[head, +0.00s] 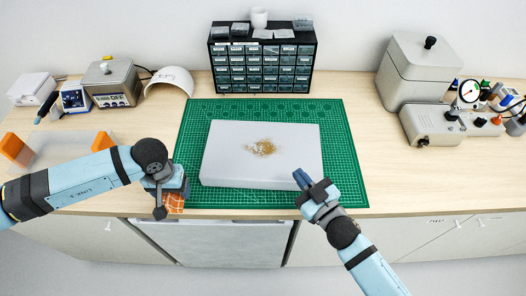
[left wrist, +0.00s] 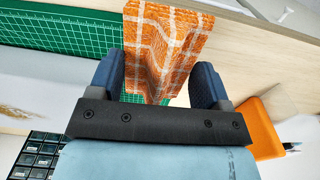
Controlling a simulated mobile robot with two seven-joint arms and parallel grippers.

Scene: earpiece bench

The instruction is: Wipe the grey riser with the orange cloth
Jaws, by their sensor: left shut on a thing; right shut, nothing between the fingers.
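The grey riser (head: 225,169) lies on the green mat in the middle of the bench. A patch of brown-yellow dirt (head: 262,147) is on its top, near the middle. My left gripper (head: 169,197) is at the left front corner of the mat, just left of the riser. It is shut on the orange checked cloth (left wrist: 170,40), which hangs folded between the fingers; in the head view the cloth (head: 173,203) is mostly hidden by the gripper. My right gripper (head: 301,179) is shut and empty at the riser's front right corner; whether it touches the riser I cannot tell.
The green cutting mat (head: 345,180) surrounds the riser. A black drawer cabinet (head: 262,60) stands behind. Boxes and instruments (head: 108,82) are at the back left, a grey machine (head: 415,75) at the right. A clear holder with orange ends (head: 60,150) is left of my left arm.

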